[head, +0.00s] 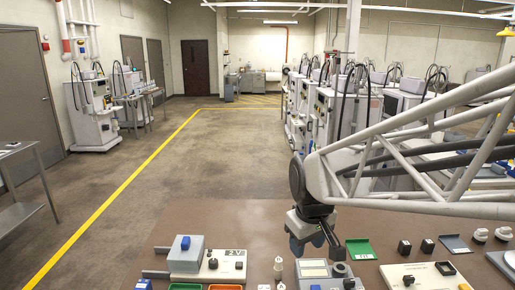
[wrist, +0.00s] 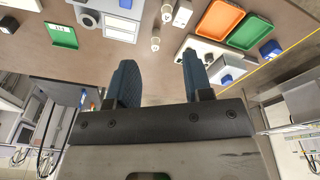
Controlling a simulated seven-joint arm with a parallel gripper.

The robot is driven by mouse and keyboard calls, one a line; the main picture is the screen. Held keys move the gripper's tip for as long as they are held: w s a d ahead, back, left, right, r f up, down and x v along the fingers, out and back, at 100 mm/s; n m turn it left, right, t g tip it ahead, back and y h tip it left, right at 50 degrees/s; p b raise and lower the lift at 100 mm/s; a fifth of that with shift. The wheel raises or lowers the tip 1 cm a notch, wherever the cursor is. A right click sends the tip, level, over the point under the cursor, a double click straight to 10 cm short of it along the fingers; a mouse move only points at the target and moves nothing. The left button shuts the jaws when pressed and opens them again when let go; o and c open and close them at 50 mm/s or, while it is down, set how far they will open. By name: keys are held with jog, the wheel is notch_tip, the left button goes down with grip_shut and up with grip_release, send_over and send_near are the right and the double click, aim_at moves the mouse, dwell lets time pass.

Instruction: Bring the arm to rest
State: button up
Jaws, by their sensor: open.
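My gripper (head: 310,246) hangs at the end of my arm above the far middle part of the brown table (head: 235,218), apart from the items on it. In the wrist view, the two dark blue fingers of my gripper (wrist: 157,72) stand well apart with nothing between them. The gripper is open and empty.
An orange tray (wrist: 220,19), a green tray (wrist: 250,31) and two small pale bottles lie beyond the fingers. Dialysis machines (head: 325,115) stand behind. The table's far left is clear.

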jog(key=s+d+m, duration=0.3)
jog(key=s, duration=0.5)
jog(key=s+d+m, duration=0.2)
jog(key=s+d, duration=0.2)
jog(key=s, duration=0.4)
jog(key=shift+s+d+r+m+t, duration=0.2)
jog(key=shift+d+m+t, duration=0.05)
jog(key=shift+m+t, duration=0.15)
